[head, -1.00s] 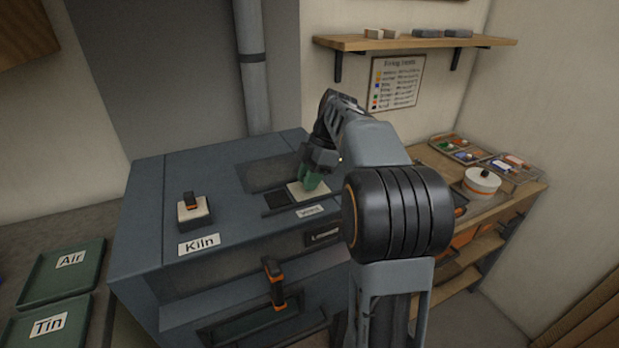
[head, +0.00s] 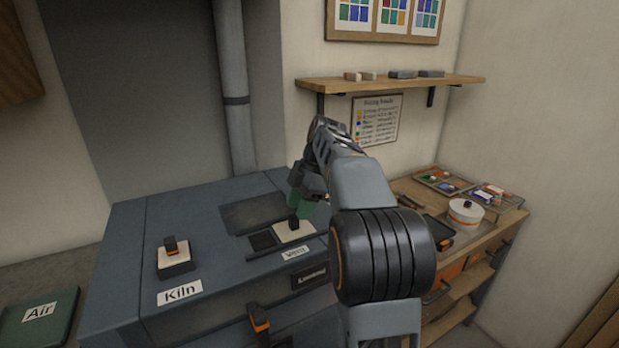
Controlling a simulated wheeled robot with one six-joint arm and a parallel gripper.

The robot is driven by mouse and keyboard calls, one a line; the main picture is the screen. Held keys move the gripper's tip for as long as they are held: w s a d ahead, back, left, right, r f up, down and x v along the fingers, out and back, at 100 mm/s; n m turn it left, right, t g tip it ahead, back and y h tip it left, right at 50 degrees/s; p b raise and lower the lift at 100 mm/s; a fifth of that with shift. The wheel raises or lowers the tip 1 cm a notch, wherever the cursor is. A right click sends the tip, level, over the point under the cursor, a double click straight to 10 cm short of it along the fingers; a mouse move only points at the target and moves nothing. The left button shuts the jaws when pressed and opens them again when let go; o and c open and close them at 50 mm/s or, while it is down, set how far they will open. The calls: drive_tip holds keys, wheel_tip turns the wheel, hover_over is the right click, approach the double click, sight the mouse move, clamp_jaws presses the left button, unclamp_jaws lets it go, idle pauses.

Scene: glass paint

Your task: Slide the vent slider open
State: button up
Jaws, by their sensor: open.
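The vent slider is a cream plate (head: 290,232) with a small black knob (head: 294,222) on top of the blue-grey kiln (head: 215,290). It sits in a dark track (head: 262,241), and the dark slot shows to the left of the plate. A white label (head: 295,252) is in front of it. My gripper (head: 303,203) has green fingers and is open, just behind and right of the knob, apart from it as far as I can see. My arm hides part of the area to its right.
A knob on a cream base (head: 174,258) stands on the kiln's left, behind the Kiln label. A wooden shelf (head: 390,83) hangs above. A workbench (head: 490,228) with trays and a round white container (head: 466,212) is at right.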

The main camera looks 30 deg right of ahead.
drive_tip(key=p+v, duration=0.1)
drive_tip(key=v, duration=0.9)
drive_tip(key=shift+p, duration=0.3)
drive_tip(key=shift+d+r, duration=0.1)
